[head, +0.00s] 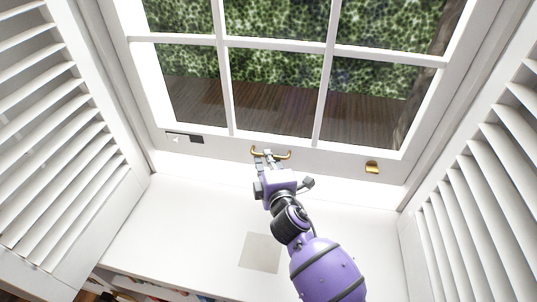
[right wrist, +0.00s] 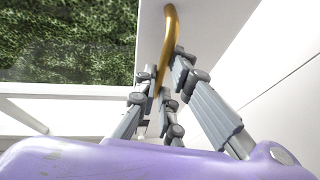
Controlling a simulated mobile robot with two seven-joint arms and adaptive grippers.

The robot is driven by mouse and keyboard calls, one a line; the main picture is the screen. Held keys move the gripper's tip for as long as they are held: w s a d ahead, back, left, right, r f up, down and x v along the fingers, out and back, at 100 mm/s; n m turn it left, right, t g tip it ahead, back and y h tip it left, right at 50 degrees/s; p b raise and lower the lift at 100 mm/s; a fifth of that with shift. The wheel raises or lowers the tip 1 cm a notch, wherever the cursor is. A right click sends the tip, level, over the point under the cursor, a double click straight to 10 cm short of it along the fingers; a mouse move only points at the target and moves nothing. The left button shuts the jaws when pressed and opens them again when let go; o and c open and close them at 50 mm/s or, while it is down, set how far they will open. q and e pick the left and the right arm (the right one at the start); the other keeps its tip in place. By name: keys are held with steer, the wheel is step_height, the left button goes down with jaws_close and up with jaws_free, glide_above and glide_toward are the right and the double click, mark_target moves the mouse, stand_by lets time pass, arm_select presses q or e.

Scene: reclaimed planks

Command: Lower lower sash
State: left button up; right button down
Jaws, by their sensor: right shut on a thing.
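The lower sash (head: 330,160) is a white frame with several panes, and its bottom rail is close above the white sill. A brass handle (head: 284,156) is fixed at the middle of the bottom rail. My right gripper (head: 266,155) is at the handle, shut on it. In the right wrist view the curved brass handle (right wrist: 170,35) passes between the grey fingers of my right gripper (right wrist: 165,85). The fingers hide part of the handle. My left gripper is in neither view.
White louvred shutters stand at the left (head: 50,130) and the right (head: 480,200). A small brass fitting (head: 372,167) and a dark label (head: 184,137) are on the bottom rail. The white sill (head: 180,220) is mostly clear, with a beige square (head: 261,252) on it.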

step_height(320, 180, down, 9)
steer(key=b, duration=0.3)
steer(key=shift+s+r, duration=0.1)
steer(key=shift+r, duration=0.05)
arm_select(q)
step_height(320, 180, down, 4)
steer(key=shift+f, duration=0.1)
arm_select(e)
steer(key=shift+s, duration=0.1)
steer(key=c, duration=2.1)
jaws_free()
steer(key=shift+o, duration=1.2)
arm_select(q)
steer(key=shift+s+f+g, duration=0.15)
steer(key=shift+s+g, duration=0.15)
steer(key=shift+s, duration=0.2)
arm_select(e)
steer(key=shift+r, duration=0.1)
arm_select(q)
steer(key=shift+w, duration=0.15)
